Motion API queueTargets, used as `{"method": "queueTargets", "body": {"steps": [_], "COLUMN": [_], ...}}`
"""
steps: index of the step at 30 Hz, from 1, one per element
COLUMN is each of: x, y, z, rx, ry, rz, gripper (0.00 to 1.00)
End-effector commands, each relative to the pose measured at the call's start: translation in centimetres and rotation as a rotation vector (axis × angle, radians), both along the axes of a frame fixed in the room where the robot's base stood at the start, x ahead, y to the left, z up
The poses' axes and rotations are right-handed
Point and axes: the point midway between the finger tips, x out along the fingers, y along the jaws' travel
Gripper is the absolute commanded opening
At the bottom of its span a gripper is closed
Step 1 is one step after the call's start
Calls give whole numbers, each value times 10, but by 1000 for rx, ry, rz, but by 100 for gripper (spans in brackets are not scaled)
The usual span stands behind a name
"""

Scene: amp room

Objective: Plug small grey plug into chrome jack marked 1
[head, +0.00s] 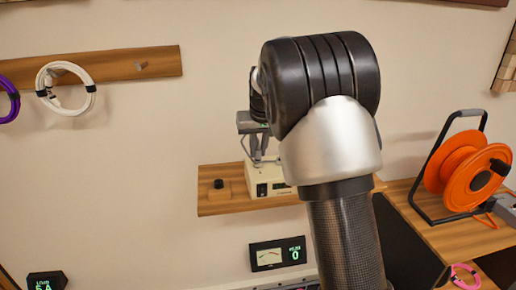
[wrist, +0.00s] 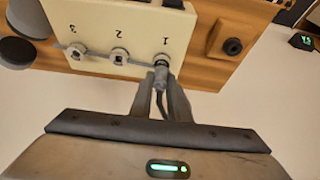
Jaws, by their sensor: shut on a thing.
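A cream box (wrist: 105,30) with a row of chrome jacks marked 1, 2 and 3 fills the top of the wrist view, upside down. The box (head: 271,186) also shows in the head view, partly behind my arm. My gripper (wrist: 161,84) is shut on the small grey plug (wrist: 161,76), with its dark cable trailing back between the fingers. The plug is lined up with the chrome jack marked 1 (wrist: 162,60) and its front meets it. How deep it sits is hidden. In the head view my gripper (head: 260,163) is in front of the box.
Jack 2 (wrist: 120,56) and jack 3 (wrist: 76,52) sit beside jack 1. A wooden shelf (head: 215,205) carries the box and a small black knob (head: 219,184). A meter panel (head: 278,254) is below. An orange cable reel (head: 465,170) stands at right.

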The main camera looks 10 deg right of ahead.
Motion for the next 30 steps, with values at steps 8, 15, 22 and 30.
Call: {"method": "queueTargets", "body": {"steps": [8, 15, 22, 30], "x": [0, 0, 0, -8], "y": [0, 0, 0, 0], "z": [0, 0, 0, 24], "rx": [0, 0, 0, 0], "ry": [0, -1, 0, -4], "rz": [0, 0, 0, 1], "gripper": [0, 38, 38, 38]}}
